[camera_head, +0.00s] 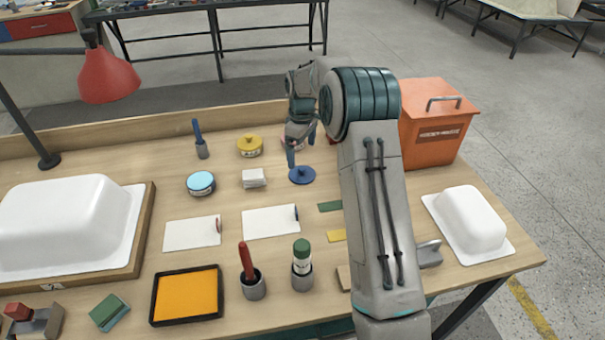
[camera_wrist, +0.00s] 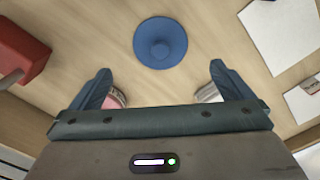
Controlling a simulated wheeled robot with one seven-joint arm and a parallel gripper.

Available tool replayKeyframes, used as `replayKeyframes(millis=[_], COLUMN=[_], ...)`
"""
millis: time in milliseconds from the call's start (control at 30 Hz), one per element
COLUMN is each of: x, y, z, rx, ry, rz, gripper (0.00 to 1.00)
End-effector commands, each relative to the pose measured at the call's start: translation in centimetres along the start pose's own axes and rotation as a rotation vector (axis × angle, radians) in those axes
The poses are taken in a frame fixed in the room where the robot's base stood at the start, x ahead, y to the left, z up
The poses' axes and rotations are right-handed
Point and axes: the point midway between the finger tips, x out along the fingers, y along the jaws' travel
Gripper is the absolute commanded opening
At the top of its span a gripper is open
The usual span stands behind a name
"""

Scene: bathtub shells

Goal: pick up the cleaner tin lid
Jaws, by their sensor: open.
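A round blue lid with a raised knob, which I take to be the cleaner tin lid (camera_head: 302,175), lies flat on the wooden bench. In the wrist view the lid (camera_wrist: 160,43) is beyond my fingertips, roughly centred between them. My gripper (camera_head: 301,150) is open and empty, pointing down just behind the lid in the head view. It also shows in the wrist view (camera_wrist: 160,72), with both blue fingers apart and not touching the lid. A pinkish tin (camera_wrist: 115,97) is partly hidden behind the left finger in the wrist view.
A yellow-lidded tin (camera_head: 249,146), a light-blue-topped tin (camera_head: 201,183) and a small white stack (camera_head: 253,178) stand left of the lid. An orange box (camera_head: 434,135) stands behind my arm to the right. White cards (camera_head: 271,221) lie in front.

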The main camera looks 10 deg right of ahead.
Motion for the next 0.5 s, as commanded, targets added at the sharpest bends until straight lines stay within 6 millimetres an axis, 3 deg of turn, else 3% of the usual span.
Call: replayKeyframes(millis=[100, 333, 500], x=[1.7, 3.3, 6.0], y=[0.0, -0.1, -0.1], z=[0.0, 0.0, 0.1], rx=[0.000, 0.000, 0.000], ry=[-0.001, -0.002, -0.002], rz=[-0.001, -0.002, -0.003], gripper=[1.00, 1.00, 1.00])
